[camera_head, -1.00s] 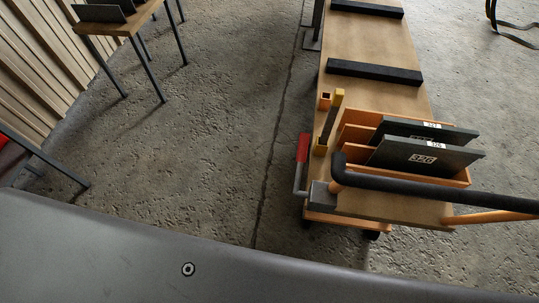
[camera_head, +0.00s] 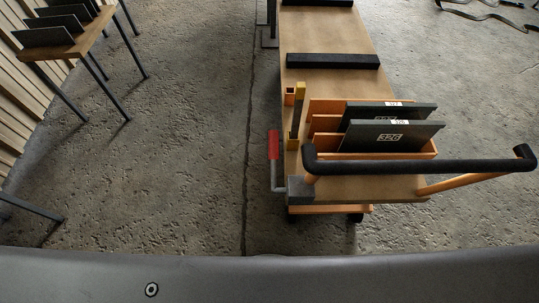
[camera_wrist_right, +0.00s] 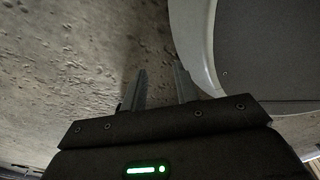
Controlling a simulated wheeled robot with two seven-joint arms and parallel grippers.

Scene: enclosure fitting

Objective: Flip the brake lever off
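The brake lever (camera_head: 274,146) has a red grip and a grey bent rod. It stands upright at the near left corner of the wooden cart (camera_head: 330,110), joined to a grey block (camera_head: 299,189). My left gripper is not in the head view. My right gripper (camera_wrist_right: 159,88) shows only in the right wrist view. Its two fingers stand apart with nothing between them, above bare floor. The lever does not show in the right wrist view.
The cart has a black push handle (camera_head: 420,166) at its near end and an orange rack (camera_head: 426,148) with dark panels (camera_head: 390,134). Black bars (camera_head: 332,61) cross its deck. A table with panels (camera_head: 62,45) stands at the far left. Floor left of the cart is clear.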

